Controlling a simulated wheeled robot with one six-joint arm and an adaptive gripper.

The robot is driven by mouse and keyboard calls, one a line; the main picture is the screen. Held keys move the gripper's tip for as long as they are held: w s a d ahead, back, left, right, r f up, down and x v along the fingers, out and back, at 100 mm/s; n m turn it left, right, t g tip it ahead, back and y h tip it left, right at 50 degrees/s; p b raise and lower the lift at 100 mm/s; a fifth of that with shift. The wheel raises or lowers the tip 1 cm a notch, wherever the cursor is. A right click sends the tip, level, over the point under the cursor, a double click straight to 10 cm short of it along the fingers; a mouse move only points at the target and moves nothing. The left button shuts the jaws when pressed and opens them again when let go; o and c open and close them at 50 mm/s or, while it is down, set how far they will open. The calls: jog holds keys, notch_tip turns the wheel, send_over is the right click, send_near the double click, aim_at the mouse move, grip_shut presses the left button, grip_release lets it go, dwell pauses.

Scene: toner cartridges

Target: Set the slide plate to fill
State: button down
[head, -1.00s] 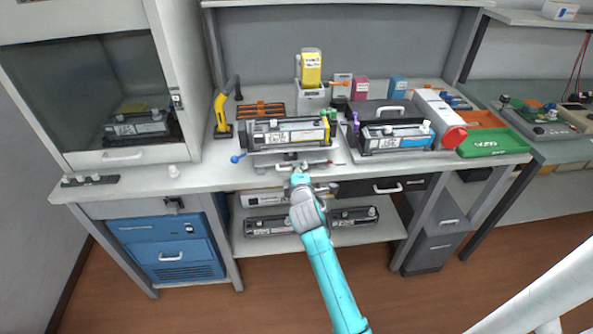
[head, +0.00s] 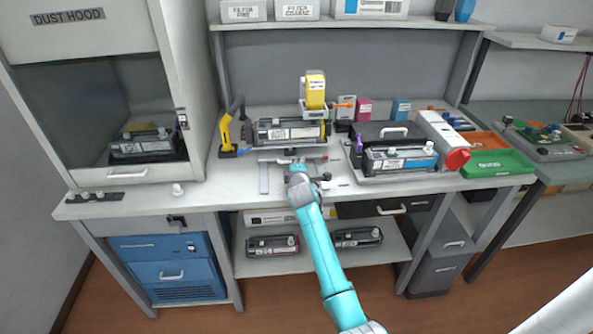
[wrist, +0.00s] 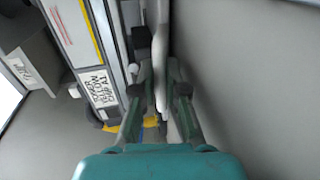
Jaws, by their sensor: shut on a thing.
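The slide plate (head: 268,153) is a pale plate on the bench, with a black and grey toner cartridge (head: 290,133) lying on it. The cartridge sits just in front of and below the yellow toner bottle (head: 315,90) in its stand. My gripper (head: 298,170) is at the plate's front edge, shut on its handle; my arm hides most of the grip. In the wrist view, my gripper's fingers (wrist: 160,78) close around a thin pale bar, beside the labelled cartridge (wrist: 100,88). I cannot read any position mark for fill.
A yellow hand tool (head: 228,130) stands left of the plate. A second cartridge (head: 400,159), a black case (head: 385,133) and a green tray (head: 497,164) are to the right. A hood with another cartridge (head: 147,147) is at the left.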

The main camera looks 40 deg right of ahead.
jog(key=shift+w, duration=0.1)
jog(key=c, duration=1.5)
grip_release()
jog(key=shift+d, duration=0.1)
jog(key=v, duration=1.1)
jog(key=shift+s+a+r, duration=0.1)
jog(key=shift+s+a, duration=0.15)
jog(key=shift+s, duration=0.1)
